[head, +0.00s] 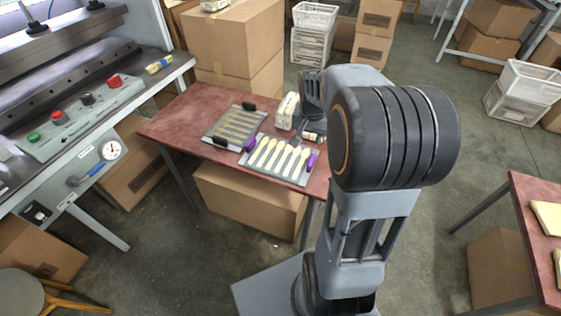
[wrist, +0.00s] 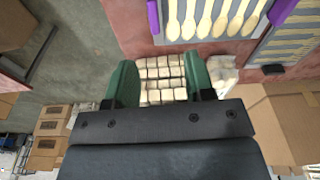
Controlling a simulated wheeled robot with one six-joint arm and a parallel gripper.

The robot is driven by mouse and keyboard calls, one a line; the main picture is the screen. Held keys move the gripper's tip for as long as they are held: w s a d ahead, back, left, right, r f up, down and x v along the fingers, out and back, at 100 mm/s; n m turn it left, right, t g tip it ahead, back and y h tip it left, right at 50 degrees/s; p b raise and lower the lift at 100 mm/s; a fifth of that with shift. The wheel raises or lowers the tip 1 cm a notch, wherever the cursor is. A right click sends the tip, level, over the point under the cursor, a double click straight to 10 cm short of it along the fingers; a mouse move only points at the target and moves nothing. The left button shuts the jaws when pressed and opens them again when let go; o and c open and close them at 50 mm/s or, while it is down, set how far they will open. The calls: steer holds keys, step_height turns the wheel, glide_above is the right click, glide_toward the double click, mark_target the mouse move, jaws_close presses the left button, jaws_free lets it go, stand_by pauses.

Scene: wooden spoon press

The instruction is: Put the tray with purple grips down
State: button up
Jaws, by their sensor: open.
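The tray with purple grips (head: 252,168) lies flat on the red table, with several pale wooden spoons in it and a purple grip at each end. Part of it shows at the top of the wrist view (wrist: 205,38). My gripper (wrist: 163,85) is open, its green fingers apart, and is not on the tray. In the head view my gripper (head: 311,137) is just beyond the tray's right part, partly hidden by my arm. Small cream pieces in rows (wrist: 165,72) show between the fingers; I cannot tell whether the fingers touch them.
A second tray with black grips (head: 213,138) lies left of the purple-gripped one. A cream stack (head: 286,112) stands behind the trays. The press (head: 75,90) is at the left. The red table's (head: 175,115) left end is bare. Another table (head: 530,215) is at the right.

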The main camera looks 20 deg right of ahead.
step_height(320, 180, down, 3)
steer(key=d+m, duration=0.1)
steer(key=d, duration=0.2)
steer(key=b, duration=0.1)
glide_above(312, 160)
step_height(312, 160, down, 7)
steer(key=shift+s+a+r, duration=0.1)
steer(key=shift+s+r, duration=0.05)
steer(key=shift+r, duration=0.05)
steer(key=shift+w+f, duration=0.15)
steer(key=shift+f, duration=1.35)
steer(key=shift+w+f, duration=0.15)
steer(key=shift+f, duration=1.35)
jaws_close()
